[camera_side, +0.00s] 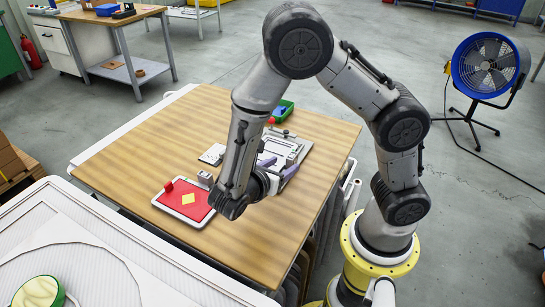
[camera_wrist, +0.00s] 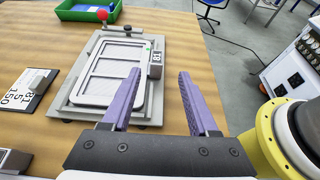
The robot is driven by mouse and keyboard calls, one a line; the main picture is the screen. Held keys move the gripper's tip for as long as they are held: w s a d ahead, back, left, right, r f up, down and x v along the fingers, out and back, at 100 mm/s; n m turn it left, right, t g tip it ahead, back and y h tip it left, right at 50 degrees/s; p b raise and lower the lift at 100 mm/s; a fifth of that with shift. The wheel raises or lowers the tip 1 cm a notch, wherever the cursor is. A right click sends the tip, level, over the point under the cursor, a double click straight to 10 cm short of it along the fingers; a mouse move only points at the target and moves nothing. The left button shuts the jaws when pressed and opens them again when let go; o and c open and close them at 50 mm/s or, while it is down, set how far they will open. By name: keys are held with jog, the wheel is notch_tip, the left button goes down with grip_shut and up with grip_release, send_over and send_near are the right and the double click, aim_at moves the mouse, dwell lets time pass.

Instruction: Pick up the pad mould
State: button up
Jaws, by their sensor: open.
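A pale frame with three recessed panels (camera_wrist: 113,73), likely the pad mould, lies flat on a grey base plate (camera_wrist: 72,118) in the wrist view. In the side view the pale frame (camera_side: 273,150) is partly hidden by my arm. A small grey block marked 81 (camera_wrist: 155,66) stands at its right edge. My gripper (camera_wrist: 158,73) is open, its two purple fingers apart with nothing held between them. The fingers point toward the frame's right side and the block. In the side view my gripper (camera_side: 281,168) is low over the table, near the frame.
A numbered card (camera_wrist: 36,91) lies left of the base plate. Bare wood (camera_side: 140,145) is at left.

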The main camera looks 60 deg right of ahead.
aim_at(290, 157)
jog(key=x, duration=0.8)
jog(key=shift+w, duration=0.3)
jog(key=shift+c, duration=0.3)
jog(key=shift+r, duration=0.1)
grip_shut()
dwell(0.8)
